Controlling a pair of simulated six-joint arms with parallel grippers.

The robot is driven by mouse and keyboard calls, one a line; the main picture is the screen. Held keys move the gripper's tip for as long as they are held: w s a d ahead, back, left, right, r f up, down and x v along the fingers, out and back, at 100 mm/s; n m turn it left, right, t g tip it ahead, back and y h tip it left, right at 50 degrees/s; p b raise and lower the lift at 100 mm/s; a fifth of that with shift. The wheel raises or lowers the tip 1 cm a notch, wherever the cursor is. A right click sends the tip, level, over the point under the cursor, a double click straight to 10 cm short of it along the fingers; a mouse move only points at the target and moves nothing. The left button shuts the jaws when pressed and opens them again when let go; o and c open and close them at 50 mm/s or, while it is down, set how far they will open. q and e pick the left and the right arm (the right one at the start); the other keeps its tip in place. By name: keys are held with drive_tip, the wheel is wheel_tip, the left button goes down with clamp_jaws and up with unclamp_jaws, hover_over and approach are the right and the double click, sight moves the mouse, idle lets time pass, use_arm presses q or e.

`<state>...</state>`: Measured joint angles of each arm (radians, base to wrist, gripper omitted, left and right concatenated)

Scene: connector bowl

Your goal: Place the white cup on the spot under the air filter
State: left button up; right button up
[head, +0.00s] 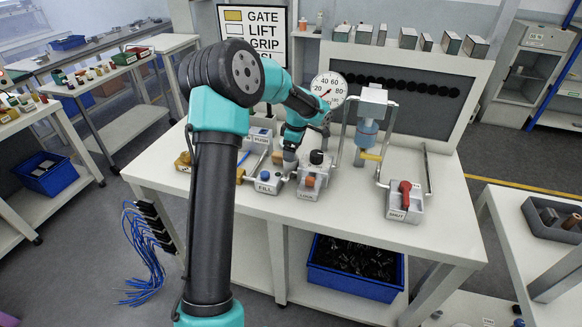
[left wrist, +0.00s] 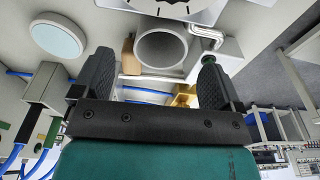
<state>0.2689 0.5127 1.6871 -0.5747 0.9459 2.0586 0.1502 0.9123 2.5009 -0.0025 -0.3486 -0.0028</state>
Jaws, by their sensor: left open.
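The air filter (head: 367,132), with a bluish bowl under a pale grey cap, hangs on a bent pipe frame near the middle of the white table. A yellow piece shows just below it; I cannot make out a marked spot. My left gripper (head: 290,160) is low over the table, left of the filter, partly hidden by its own arm. In the left wrist view its two dark fingers (left wrist: 155,82) are apart. A round, hollow, pale grey thing (left wrist: 161,50) shows beyond and between them; I cannot tell whether it is the white cup. No cup is clear in the head view.
A fixture labelled FILL (head: 266,184), a block with an orange knob (head: 311,183) and a block with a red handle (head: 404,202) stand on the table (head: 340,221). A gauge (head: 329,88) rises behind. The table's front edge is mostly clear.

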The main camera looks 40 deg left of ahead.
use_arm(q)
drive_tip(key=shift+s+a+f, duration=0.1)
drive_tip(key=shift+a+f, duration=0.05)
drive_tip(key=shift+f, duration=1.15)
drive_tip(key=shift+s+a+f, duration=0.1)
drive_tip(key=shift+a+f, duration=0.05)
drive_tip(key=shift+f, duration=1.15)
drive_tip(key=c, duration=1.1)
drive_tip(key=shift+o, duration=0.2)
drive_tip(key=shift+r, duration=0.15)
wheel_tip(320, 180, up, 10)
drive_tip(key=shift+d, duration=0.1)
